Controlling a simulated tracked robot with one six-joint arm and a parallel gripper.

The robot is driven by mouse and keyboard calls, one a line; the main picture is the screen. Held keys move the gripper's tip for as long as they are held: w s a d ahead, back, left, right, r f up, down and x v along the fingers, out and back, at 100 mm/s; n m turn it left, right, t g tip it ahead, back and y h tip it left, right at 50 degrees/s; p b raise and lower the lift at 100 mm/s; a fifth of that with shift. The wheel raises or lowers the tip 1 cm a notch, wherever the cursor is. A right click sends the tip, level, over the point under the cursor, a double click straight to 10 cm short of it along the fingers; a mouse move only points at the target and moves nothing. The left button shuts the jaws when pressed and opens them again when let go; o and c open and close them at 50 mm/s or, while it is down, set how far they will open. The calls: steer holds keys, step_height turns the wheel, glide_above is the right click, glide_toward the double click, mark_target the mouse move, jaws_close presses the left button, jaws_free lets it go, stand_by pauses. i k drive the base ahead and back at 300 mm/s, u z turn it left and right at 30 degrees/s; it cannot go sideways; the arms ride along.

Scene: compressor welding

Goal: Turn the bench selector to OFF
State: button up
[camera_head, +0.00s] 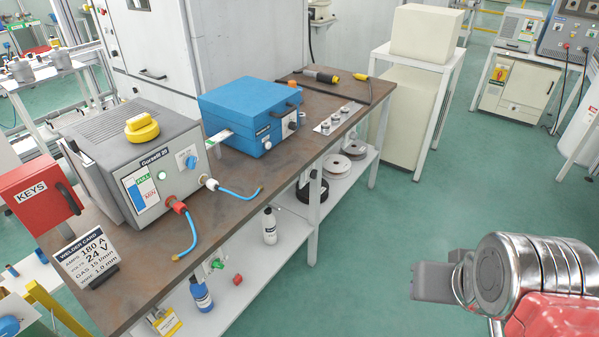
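The grey welder box (137,165) stands on the brown bench (225,215) at left. A yellow disc-shaped knob (142,128) with a raised grip sits on its top. Any OFF mark is too small to read, and I cannot tell which knob is the bench selector. My gripper (433,282) is at lower right, over the green floor, well apart from the bench and touching nothing. I see its grey end from the side; its finger gap does not show.
A blue case (250,115) and a small plate with several round grey pieces (337,118) share the bench. A red KEYS box (40,191) and a welder card (87,257) are at left. The floor (370,240) between bench and gripper is clear.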

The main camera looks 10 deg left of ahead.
mark_target(313, 174)
steer(key=u, duration=0.4)
steer(key=i, duration=0.55)
steer(key=u, duration=0.8)
steer(key=i, duration=0.5)
steer(key=u, duration=0.3)
